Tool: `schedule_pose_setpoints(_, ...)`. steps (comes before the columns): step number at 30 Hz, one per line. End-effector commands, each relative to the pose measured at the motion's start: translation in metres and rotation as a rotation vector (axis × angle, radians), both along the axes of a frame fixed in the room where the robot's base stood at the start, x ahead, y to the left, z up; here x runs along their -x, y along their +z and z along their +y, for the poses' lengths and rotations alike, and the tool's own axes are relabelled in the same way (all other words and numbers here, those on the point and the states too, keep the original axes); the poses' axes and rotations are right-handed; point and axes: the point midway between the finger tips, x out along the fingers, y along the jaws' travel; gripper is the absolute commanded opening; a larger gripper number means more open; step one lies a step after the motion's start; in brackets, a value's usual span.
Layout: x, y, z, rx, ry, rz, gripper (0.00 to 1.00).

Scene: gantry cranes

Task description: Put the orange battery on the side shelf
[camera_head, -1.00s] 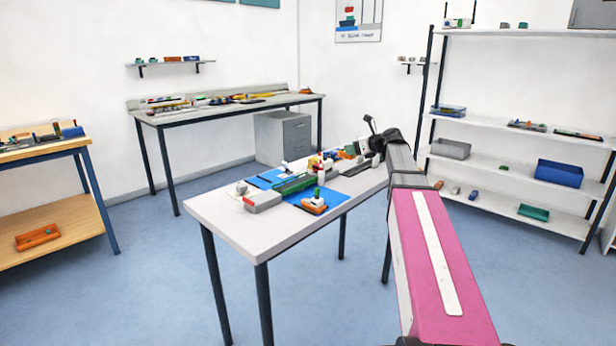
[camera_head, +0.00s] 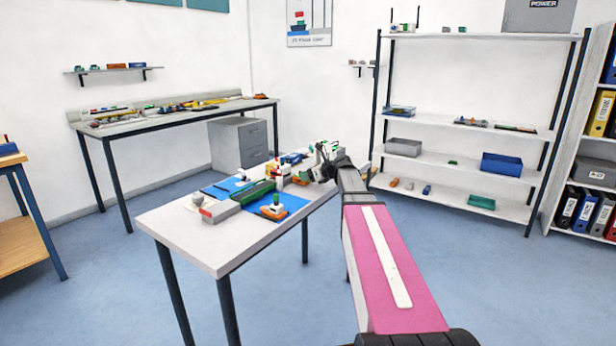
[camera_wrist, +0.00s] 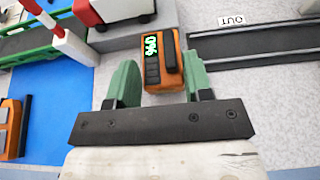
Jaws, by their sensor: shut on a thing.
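In the wrist view the orange battery (camera_wrist: 176,38), with dark parts and a lit green readout, sits between the green finger pads of my gripper (camera_wrist: 162,78). The gripper is shut on it. In the head view my gripper (camera_head: 326,160) is over the far right end of the white table; the battery is too small there to tell. A tall white shelf rack (camera_head: 468,161) stands at the back right. Small wall shelves hang at the left (camera_head: 113,70) and near the corner (camera_head: 365,66). I cannot tell which is the side shelf.
The white table (camera_head: 180,236) holds a blue mat (camera_head: 292,203), a green model piece (camera_head: 252,192) and a small orange boat (camera_head: 273,211). In the wrist view a dark track (camera_wrist: 255,43) and an OUT sign (camera_wrist: 232,20) lie to the right. Open floor lies between table and rack.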

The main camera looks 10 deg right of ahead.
Motion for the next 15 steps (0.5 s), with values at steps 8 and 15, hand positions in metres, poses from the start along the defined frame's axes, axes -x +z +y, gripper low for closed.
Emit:
schedule_pose_setpoints(8, 0.0, -0.003, 0.0, -0.001, 0.0, -0.001, 0.17)
schedule_pose_setpoints(15, 0.0, -0.0056, 0.0, 0.001, 0.0, -0.001, 0.72)
